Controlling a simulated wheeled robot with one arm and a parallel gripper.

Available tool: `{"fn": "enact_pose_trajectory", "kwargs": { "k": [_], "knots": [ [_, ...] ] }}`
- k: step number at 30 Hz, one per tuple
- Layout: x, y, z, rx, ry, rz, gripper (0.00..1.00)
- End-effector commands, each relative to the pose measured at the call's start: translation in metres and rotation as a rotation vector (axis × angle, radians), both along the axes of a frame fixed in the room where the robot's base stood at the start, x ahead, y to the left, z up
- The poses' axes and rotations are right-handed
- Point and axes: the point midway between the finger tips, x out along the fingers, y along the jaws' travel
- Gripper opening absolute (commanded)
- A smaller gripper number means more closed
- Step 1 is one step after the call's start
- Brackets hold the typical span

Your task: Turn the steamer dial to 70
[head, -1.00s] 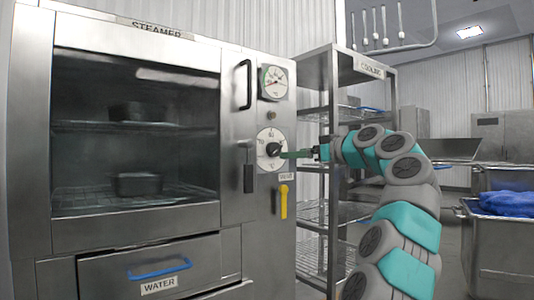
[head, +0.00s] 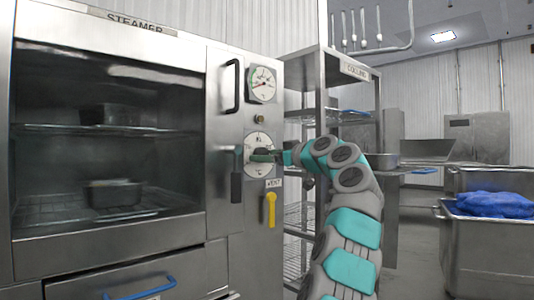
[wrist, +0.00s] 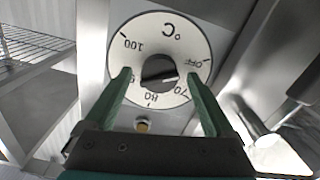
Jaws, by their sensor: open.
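The steamer dial (head: 256,141) is a round white temperature plate on the steamer's right front panel. In the wrist view the dial (wrist: 150,40) appears upside down, with OFF, 70, 80 and 100 readable and a finger partly covering the 90. Its black knob (wrist: 157,68) is in the middle. The light mark on the knob points to the right of the picture, toward the side between OFF and 70. My gripper (wrist: 160,77) is open, with one green finger on each side of the knob and gaps visible. In the head view my gripper (head: 266,156) covers part of the dial.
Above the dial is a round gauge (head: 262,84); below it is a yellow vent lever (head: 270,209). A black door handle (head: 233,86) is to the left. A cooling rack (head: 322,75) stands close on the right, beside my arm.

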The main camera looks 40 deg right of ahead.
Motion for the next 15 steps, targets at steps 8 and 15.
{"fn": "enact_pose_trajectory", "kwargs": {
  "k": [8,15],
  "knots": [
    [0.0029,0.0,-0.0007,0.0,0.0,0.0,0.88],
    [0.0028,0.0,-0.0008,0.001,0.0,0.0,0.61]
  ]
}}
